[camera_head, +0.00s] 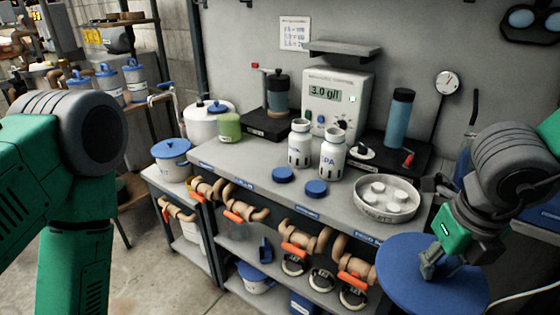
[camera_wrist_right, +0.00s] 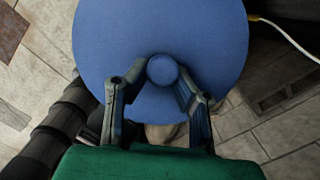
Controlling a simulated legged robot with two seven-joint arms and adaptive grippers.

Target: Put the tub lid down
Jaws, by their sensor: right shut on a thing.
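The tub lid (camera_head: 402,278) is a large round blue disc at the lower right of the head view. My right gripper (camera_head: 430,262) is shut on it from above. In the right wrist view, the fingers of my right gripper (camera_wrist_right: 163,78) close around the small round knob (camera_wrist_right: 162,70) in the middle of the lid (camera_wrist_right: 160,25). Tiled floor shows around the lid there, so it appears held up in the air in front of the bench. My left arm shows at the left of the head view, but its gripper is out of the picture.
The grey bench (camera_head: 262,205) carries two white bottles (camera_head: 332,153), two small blue caps (camera_head: 283,174), a round tray (camera_head: 373,213) and a meter (camera_head: 335,100). A blue-lidded tub (camera_head: 171,150) stands at its left. A pale cable (camera_head: 525,293) passes near the lid.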

